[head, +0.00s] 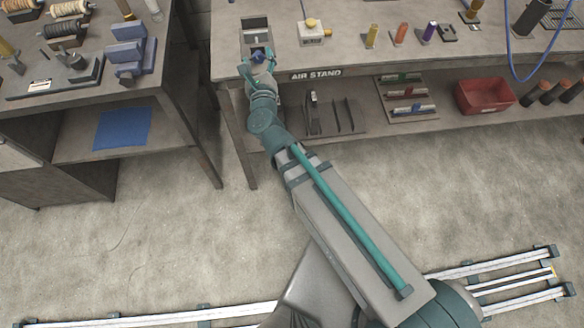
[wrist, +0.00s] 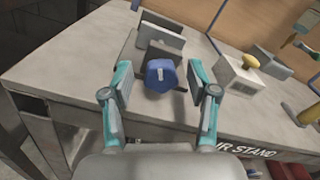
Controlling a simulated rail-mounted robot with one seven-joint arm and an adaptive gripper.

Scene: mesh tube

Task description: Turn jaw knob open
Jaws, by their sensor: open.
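The blue jaw knob (wrist: 160,75) faces me at the front of a grey clamp (wrist: 163,42) on the bench top. In the head view the clamp (head: 256,30) stands at the left end of the bench, and the knob (head: 258,57) shows just past my gripper. My gripper (wrist: 161,90) is open, with one teal finger to the left of the knob and one to the right. Gaps show between both pads and the knob. I cannot tell exactly how deep the knob lies between the pads.
A pale box with a yellow button (head: 313,31) stands right of the clamp. Several coloured tubes (head: 400,35) stand farther right. The bench's front edge, labelled AIR STAND (head: 317,75), runs beneath my gripper. A second table (head: 150,95) is at the left. A red bin (head: 485,96) sits on the lower shelf.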

